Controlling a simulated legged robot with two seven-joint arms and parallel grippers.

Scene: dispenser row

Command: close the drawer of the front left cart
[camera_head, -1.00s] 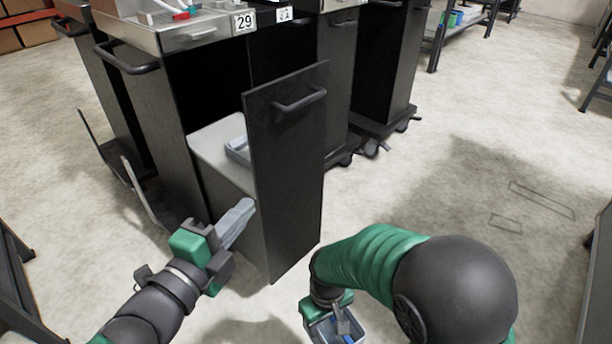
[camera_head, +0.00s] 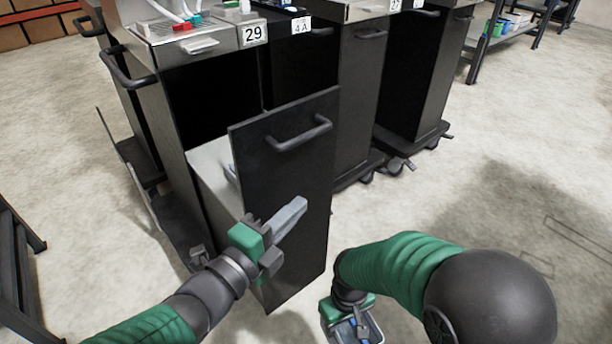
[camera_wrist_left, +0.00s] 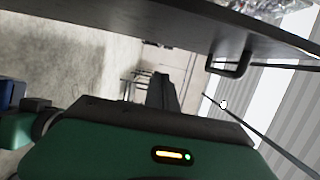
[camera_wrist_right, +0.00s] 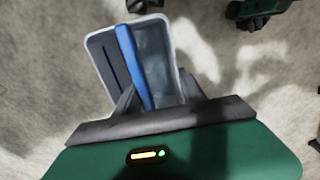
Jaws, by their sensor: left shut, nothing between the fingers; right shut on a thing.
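The cart labelled 29 (camera_head: 160,110) stands at the front left. Its drawer is pulled out, with the tall black front panel (camera_head: 265,165) and bar handle (camera_head: 300,133) facing me. My left gripper (camera_head: 296,212) is shut and empty, in front of the panel's lower half; I cannot tell if it touches. The left wrist view shows the dark panel (camera_wrist_left: 180,25) and its handle (camera_wrist_left: 232,65) close by. My right gripper (camera_head: 348,318) is shut on a grey bin with a blue divider, low at the bottom; the bin (camera_wrist_right: 160,65) shows in the right wrist view.
More black carts (camera_head: 355,95) stand in a row to the right, on wheeled bases. A shelf rack (camera_head: 510,40) is at the back right. A dark metal frame (camera_head: 15,265) is at the left edge. The floor to the right is clear.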

